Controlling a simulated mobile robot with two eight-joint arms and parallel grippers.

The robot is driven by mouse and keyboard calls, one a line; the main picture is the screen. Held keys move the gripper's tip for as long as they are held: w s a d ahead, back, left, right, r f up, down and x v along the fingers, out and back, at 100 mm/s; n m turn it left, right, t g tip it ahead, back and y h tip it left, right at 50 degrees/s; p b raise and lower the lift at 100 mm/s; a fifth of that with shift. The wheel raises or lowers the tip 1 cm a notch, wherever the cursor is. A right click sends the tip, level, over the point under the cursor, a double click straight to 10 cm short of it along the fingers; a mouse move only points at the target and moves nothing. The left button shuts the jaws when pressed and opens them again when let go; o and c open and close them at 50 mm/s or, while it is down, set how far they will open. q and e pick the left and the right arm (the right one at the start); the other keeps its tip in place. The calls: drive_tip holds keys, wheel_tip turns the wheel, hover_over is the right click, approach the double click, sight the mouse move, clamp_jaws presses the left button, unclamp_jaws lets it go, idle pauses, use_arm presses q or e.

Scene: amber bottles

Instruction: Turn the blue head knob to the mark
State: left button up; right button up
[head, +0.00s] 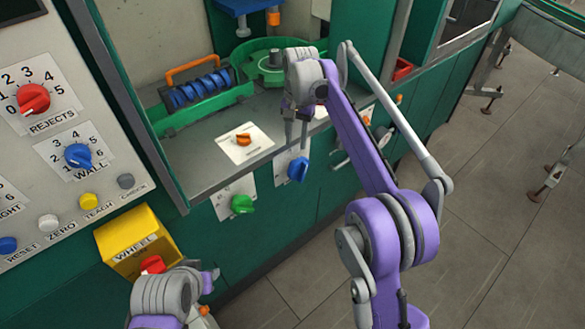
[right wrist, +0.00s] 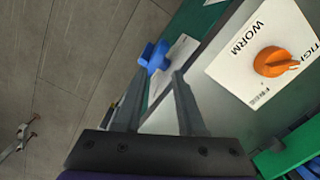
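A blue knob (head: 298,168) sits on a white plate (head: 283,180) on the green front panel below the counter. Its plate lettering is too small to read, so I cannot confirm it is the head knob. My right gripper (head: 296,146) points down just above it, fingers apart. In the right wrist view, the blue knob (right wrist: 153,57) shows beyond and between the open fingertips (right wrist: 160,73), with nothing held. Whether a finger touches it is unclear. My left gripper (head: 207,281) is low at left, near the red knob on the yellow WHEEL box; its fingers are mostly hidden.
An orange WORM knob (head: 243,139) is on the counter, also in the wrist view (right wrist: 280,62). A green knob (head: 242,204) is left of the blue one. A control panel at left has a blue WALL knob (head: 78,155) and red REJECTS knob (head: 33,99).

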sight(293, 166)
drive_tip(key=m, duration=0.3)
drive_tip(key=s+a+m, duration=0.1)
drive_tip(key=m, duration=0.1)
drive_tip(key=shift+m, duration=0.3)
wheel_tip(293, 166, down, 11)
drive_tip(key=shift+r+b, duration=0.1)
drive_tip(key=shift+b, duration=0.5)
clamp_jaws()
